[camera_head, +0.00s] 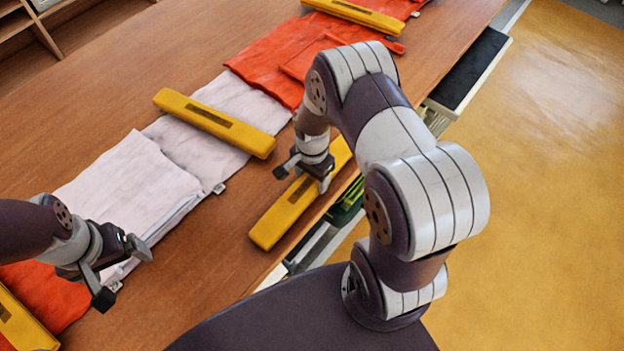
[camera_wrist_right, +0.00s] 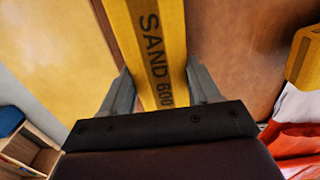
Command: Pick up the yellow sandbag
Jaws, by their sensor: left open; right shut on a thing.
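A yellow sandbag (camera_head: 283,215) lies lengthwise near the table's front edge in the head view. My right gripper (camera_head: 305,180) is over it, with a finger on either side, shut on it. In the right wrist view the same sandbag (camera_wrist_right: 158,50), printed "SAND 600", runs between the two fingers of my right gripper (camera_wrist_right: 158,92). I cannot tell whether it is clear of the table. My left gripper (camera_head: 122,272) is open and empty, over the front edge of the white cloth at the lower left.
Another yellow sandbag (camera_head: 213,122) lies across white cloth (camera_head: 120,190). More yellow sandbags lie on orange cloth at the top (camera_head: 355,14) and lower left (camera_head: 22,322). Bare wooden table (camera_head: 200,270) shows in front. A dark-topped shelf (camera_head: 470,70) stands beyond the table's right edge.

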